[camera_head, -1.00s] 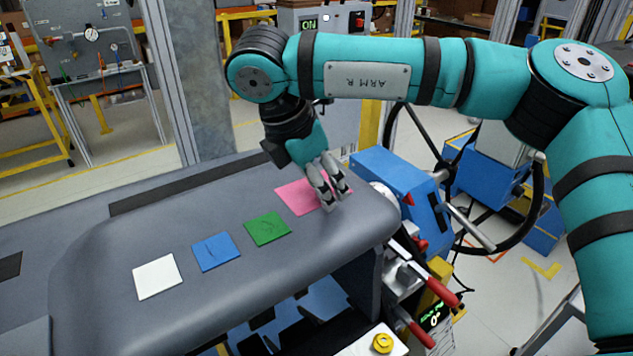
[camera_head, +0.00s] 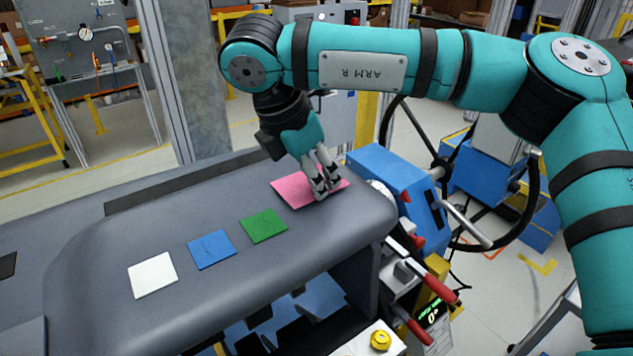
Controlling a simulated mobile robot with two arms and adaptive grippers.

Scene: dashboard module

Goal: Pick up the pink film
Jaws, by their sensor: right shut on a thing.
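The pink film (camera_head: 293,188) is a flat square at the right end of the grey dashboard top (camera_head: 210,285). My right gripper (camera_head: 322,193) comes down over the film's right part, with its fingers shut on it. The fingers hide part of the film. The film still looks to be at the dashboard surface; I cannot tell whether it is raised at all. My left gripper is not in view.
A green square (camera_head: 263,226), a blue square (camera_head: 212,249) and a white square (camera_head: 153,275) lie in a row to the left of the film. A blue machine (camera_head: 400,185) with red-handled levers (camera_head: 439,288) stands right of the dashboard. A yellow button (camera_head: 380,340) is at the front.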

